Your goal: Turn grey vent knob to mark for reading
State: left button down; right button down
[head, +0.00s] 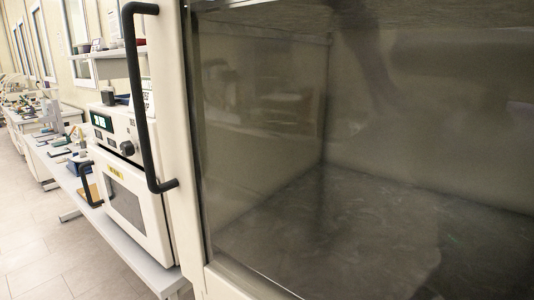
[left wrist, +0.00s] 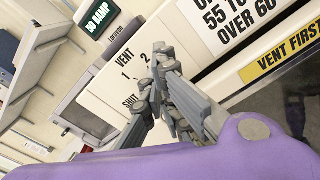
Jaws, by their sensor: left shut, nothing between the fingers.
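In the left wrist view, my left gripper (left wrist: 164,62) is shut and empty, with its fingertips in front of a cream panel (left wrist: 124,72) marked VENT, 1, 2 and SHUT. The fingers cover the part of the panel beside these marks. I cannot pick out the grey vent knob apart from the grey fingers, nor tell whether they touch it. Neither gripper shows in the head view, and my right gripper is out of view.
A large cabinet with a glass door (head: 330,190) and black handle (head: 137,100) fills the head view's right. A smaller oven (head: 127,195) stands on a bench beyond it. The wrist view shows a display (left wrist: 100,14) and a yellow VENT FIRST label (left wrist: 285,51). Floor at left is clear.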

pick_arm(q)
jog(key=v, duration=0.5)
jog(key=shift+s+a, duration=0.1)
